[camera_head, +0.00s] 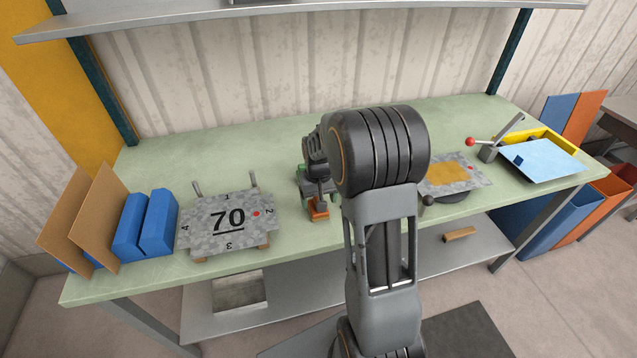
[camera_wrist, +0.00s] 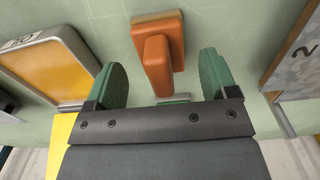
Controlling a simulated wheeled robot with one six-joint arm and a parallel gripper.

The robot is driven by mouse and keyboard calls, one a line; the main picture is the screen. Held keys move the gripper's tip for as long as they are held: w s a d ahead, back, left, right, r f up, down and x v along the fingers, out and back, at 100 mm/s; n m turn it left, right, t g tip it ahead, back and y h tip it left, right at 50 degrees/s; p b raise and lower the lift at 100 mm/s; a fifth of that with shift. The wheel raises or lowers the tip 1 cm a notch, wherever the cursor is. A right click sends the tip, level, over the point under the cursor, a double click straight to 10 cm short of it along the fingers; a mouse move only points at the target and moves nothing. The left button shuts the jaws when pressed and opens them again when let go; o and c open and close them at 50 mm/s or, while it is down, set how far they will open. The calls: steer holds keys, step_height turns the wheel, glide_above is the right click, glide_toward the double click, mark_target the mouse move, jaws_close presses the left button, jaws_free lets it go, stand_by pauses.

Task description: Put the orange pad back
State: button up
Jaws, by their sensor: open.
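The orange pad (camera_wrist: 170,28) stands on the green bench top, a flat base with a raised block-shaped grip. It also shows in the head view (camera_head: 319,212), partly hidden by my arm. My gripper (camera_wrist: 162,68) is open, with one green finger on each side of the pad's raised grip and visible gaps between. In the head view my gripper (camera_head: 318,192) is low over the bench, just above the pad, and largely hidden behind my arm.
A speckled plate marked 70 (camera_head: 205,222) lies left of the pad. Blue blocks (camera_head: 160,220) stand farther left. Right of my arm is a speckled sheet with an orange-yellow square (camera_head: 447,173). A grey-rimmed yellow-orange panel (camera_wrist: 55,68) is left in the wrist view.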

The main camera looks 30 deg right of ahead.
step_height(320, 180, up, 9)
steer(key=shift+r+b, duration=0.15)
steer(key=shift+b, duration=0.3)
steer(key=s+a+r+n+t, duration=0.1)
steer(key=s+a, duration=0.3)
steer(key=s, duration=0.4)
steer(key=s+a+r+n+t, duration=0.1)
steer(key=s+a+r+t, duration=0.2)
steer(key=s+a, duration=0.2)
steer(key=shift+s+a, duration=0.15)
steer(key=shift+s, duration=1.25)
